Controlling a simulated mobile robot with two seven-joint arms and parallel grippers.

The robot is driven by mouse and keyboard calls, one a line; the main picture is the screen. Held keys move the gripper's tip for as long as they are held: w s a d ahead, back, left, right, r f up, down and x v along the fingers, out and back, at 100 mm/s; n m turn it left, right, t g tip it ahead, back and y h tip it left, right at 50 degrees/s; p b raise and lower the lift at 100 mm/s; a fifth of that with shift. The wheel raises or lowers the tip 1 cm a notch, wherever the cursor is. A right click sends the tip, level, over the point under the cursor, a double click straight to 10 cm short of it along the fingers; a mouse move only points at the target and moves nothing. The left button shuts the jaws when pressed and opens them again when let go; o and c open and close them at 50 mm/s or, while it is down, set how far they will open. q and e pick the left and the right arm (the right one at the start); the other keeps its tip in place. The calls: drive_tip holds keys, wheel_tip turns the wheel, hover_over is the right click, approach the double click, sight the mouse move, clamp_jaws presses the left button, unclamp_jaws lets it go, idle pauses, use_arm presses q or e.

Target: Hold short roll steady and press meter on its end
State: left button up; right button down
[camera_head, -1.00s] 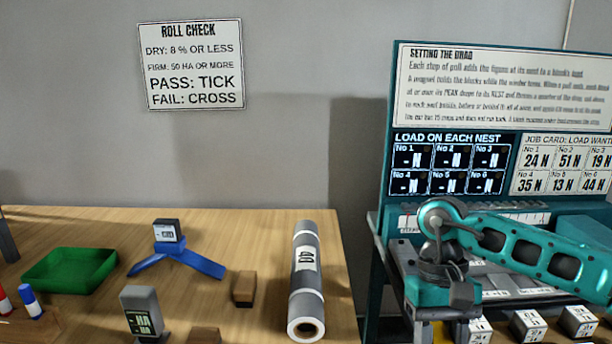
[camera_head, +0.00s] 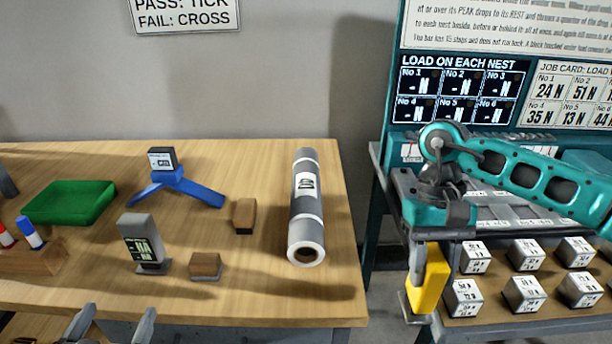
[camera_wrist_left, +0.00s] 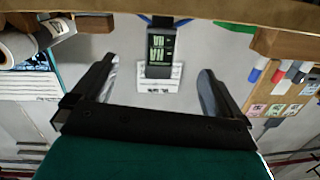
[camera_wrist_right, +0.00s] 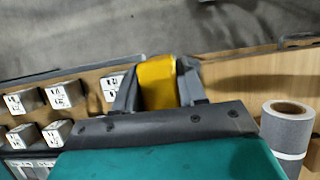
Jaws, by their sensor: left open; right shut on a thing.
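A grey roll (camera_head: 305,222) with a white label lies on the wooden table near its right edge, hollow end toward me. It also shows in the right wrist view (camera_wrist_right: 287,133). A grey meter (camera_head: 143,240) with a dark HA display stands upright left of the roll, and in the left wrist view (camera_wrist_left: 161,52) it appears between the fingers, beyond their tips. My left gripper (camera_head: 117,322) is open and empty at the table's front edge. My right gripper (camera_head: 427,285) is shut on a yellow block (camera_wrist_right: 157,84), right of the table and away from the roll.
Two brown blocks (camera_head: 243,215) (camera_head: 205,265) lie between meter and roll. A small display sits on a blue stand (camera_head: 176,185). A green tray (camera_head: 68,203) and markers in a wooden holder (camera_head: 32,258) are at left. Numbered blocks (camera_head: 525,292) stand on the right bench.

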use_arm(q)
drive_tip(key=w+r, duration=0.4)
drive_tip(key=w, duration=0.1)
drive_tip(key=w+r+m+t, duration=0.1)
drive_tip(key=w+r, duration=0.4)
drive_tip(key=w, duration=0.1)
drive_tip(key=w+r+m+t, duration=0.1)
drive_tip(key=w+r, duration=0.3)
drive_tip(key=w, duration=0.1)
drive_tip(key=shift+w+r+h, duration=0.3)
drive_tip(key=shift+r+h, duration=0.05)
drive_tip(key=shift+h, duration=0.05)
drive_tip(key=w+d+f+n+g, duration=0.2)
drive_tip(key=w+d+n+g, duration=0.15)
drive_tip(key=w+d, duration=0.45)
drive_tip(key=r+g, duration=0.2)
drive_tip(key=g, duration=0.9)
hover_over(306, 211)
drive_tip(key=shift+s+f+m, duration=0.1)
drive_tip(key=shift+f+m, duration=0.05)
drive_tip(key=shift+m, duration=0.3)
drive_tip(key=shift+f, duration=0.4)
drive_tip(key=x, duration=1.1)
drive_tip(key=shift+d, duration=0.2)
